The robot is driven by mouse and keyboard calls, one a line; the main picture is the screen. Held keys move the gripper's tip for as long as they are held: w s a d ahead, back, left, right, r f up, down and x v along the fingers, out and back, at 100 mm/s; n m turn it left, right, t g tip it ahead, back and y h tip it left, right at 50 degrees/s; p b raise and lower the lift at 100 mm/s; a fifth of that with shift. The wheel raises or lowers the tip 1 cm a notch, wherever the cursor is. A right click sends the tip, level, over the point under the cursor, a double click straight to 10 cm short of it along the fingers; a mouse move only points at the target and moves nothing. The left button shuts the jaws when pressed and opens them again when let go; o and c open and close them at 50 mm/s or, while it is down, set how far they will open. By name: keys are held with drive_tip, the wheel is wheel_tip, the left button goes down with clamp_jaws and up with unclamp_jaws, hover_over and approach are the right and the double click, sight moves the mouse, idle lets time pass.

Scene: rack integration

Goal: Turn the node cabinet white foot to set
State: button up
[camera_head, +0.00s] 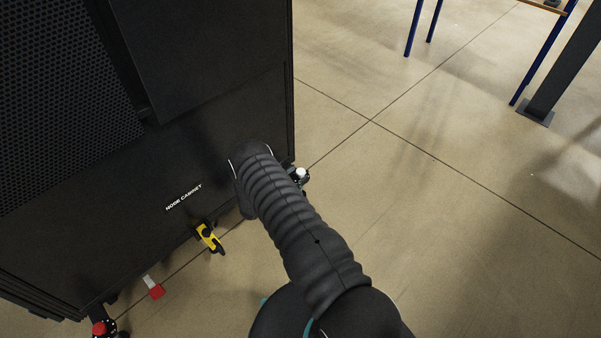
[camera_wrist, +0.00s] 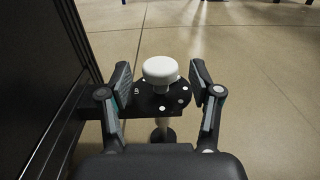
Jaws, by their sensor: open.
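The node cabinet (camera_head: 200,150) is a tall black cabinet at the left, with its name printed low on its side. In the wrist view the white foot's round knob (camera_wrist: 160,69) stands upright above a black plate with white dots (camera_wrist: 160,100). My gripper (camera_wrist: 160,82) is open, with one finger on each side of the white knob and a gap on both sides.
A red foot (camera_head: 100,328) is at the cabinet's other bottom corner. A yellow and black piece (camera_head: 209,237) and a red and white piece (camera_head: 153,287) sit along the bottom edge. A blue-legged frame (camera_head: 540,55) and a dark post (camera_head: 565,70) stand far right. The floor between is clear.

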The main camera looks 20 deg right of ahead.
drive_tip(key=shift+x, duration=0.95)
drive_tip(key=c, duration=1.2)
drive_tip(key=shift+o, duration=0.2)
drive_tip(key=shift+f+n+t+y+b, duration=0.1)
drive_tip(key=shift+n+t+y+b, duration=0.3)
drive_tip(key=shift+t, duration=0.3)
drive_tip(key=shift+n+t, duration=0.4)
drive_tip(key=o, duration=1.2)
drive_tip(key=shift+c, duration=0.2)
